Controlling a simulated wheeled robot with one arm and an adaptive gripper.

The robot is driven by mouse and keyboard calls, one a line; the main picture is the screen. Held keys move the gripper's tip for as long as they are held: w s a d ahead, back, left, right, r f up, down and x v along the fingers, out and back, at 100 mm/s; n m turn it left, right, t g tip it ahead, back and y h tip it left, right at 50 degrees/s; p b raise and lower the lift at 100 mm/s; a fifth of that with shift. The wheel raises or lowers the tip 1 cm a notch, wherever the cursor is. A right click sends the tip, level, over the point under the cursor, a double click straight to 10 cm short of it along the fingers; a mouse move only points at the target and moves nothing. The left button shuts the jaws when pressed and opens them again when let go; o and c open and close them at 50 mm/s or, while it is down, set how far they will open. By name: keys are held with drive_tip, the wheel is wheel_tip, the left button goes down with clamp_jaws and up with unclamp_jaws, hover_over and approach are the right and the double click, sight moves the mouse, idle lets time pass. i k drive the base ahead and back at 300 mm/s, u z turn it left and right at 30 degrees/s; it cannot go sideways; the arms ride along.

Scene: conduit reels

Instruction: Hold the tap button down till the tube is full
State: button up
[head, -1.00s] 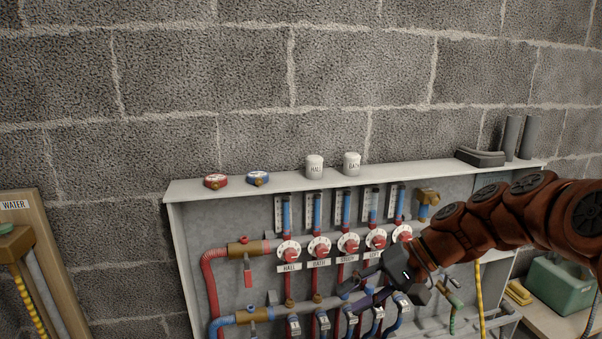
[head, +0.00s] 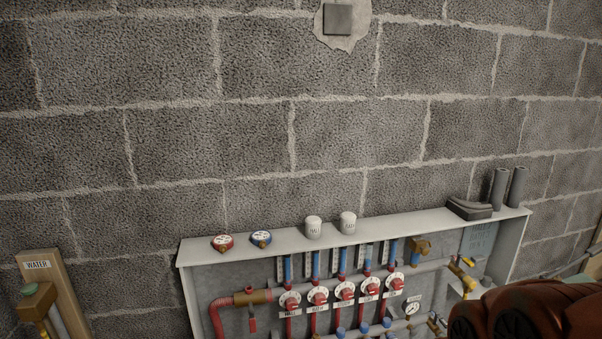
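A wooden board (head: 52,268) with a WATER label (head: 37,265) stands at the lower left. On it is a brass-coloured tap body (head: 38,303) with a green button-like top (head: 28,289). A grey tube (head: 62,322) runs down beside it and is cut off by the bottom edge, so its fill cannot be told. My gripper is out of view. Only reddish-brown links of my arm show at the lower right, far from the WATER board.
A grey manifold cabinet (head: 350,229) fills the lower middle, with red dials (head: 344,291) and pipes.

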sight(30, 288)
drive_tip(key=u, duration=1.8)
